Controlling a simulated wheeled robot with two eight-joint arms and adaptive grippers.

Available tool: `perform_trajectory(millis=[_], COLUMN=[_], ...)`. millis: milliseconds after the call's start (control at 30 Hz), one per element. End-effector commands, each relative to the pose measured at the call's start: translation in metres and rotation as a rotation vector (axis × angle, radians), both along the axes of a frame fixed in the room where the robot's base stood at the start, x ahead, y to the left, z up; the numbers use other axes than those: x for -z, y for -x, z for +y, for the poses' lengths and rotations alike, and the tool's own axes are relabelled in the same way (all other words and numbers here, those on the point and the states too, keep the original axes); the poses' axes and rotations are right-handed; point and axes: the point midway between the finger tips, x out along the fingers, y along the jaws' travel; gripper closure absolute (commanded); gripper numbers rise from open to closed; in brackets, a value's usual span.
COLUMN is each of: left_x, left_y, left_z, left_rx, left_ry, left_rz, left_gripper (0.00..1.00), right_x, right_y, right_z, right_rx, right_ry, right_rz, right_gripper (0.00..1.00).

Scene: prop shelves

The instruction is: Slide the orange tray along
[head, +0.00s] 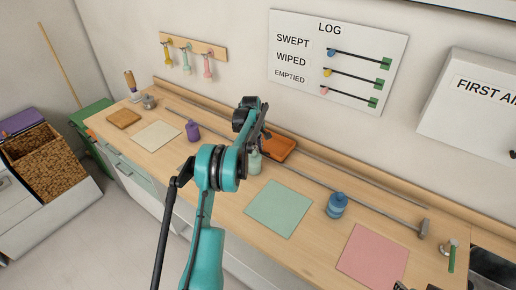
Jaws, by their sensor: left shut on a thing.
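The orange tray (280,150) lies on the wooden counter near its back, in the middle of the head view. My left gripper (264,136) is at the tray's left end, shut on it. My teal arm and wrist hide part of the grip. Dark tips at the bottom right edge look like my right gripper (416,287), mostly cut off, so its jaws cannot be judged.
A pale green bottle (255,162) stands just in front of the tray. A purple bottle (193,131) is to the left, a blue bottle (337,205) to the right. A long metal rail (300,177) runs along the counter. Green (279,209) and pink (372,257) mats lie in front.

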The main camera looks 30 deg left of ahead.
Motion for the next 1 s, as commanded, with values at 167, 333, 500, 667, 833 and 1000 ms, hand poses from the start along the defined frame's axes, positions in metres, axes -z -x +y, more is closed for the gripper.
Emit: perform_trajectory(millis=[167,333,500,667,833,1000], left_x=[0.0,0.0,0.0,0.0,0.0,0.0], left_y=[0.001,0.003,0.008,0.013,0.017,0.022], left_z=[-0.012,-0.045,-0.099,-0.157,-0.218,-0.279], left_rx=[0.002,0.005,0.007,0.007,0.007,0.007], left_ry=[0.001,0.0,0.0,0.001,0.0,0.001], left_rz=[0.0,0.0,0.001,0.001,0.001,0.001], left_gripper=[1.0,1.0,1.0,1.0,1.0,1.0], right_x=[0.001,0.003,0.005,0.007,0.007,0.008], right_y=[0.0,0.0,0.0,0.0,0.0,0.0], right_z=[0.0,0.0,0.0,0.0,0.0,0.0], right_rx=[0.0,0.0,0.0,0.0,0.0,0.0], right_ry=[0.0,0.0,0.0,0.0,0.0,0.0], right_rz=[0.0,0.0,0.0,0.0,0.0,0.0], right_gripper=[0.66,0.66,0.66,0.66,0.66,0.66])
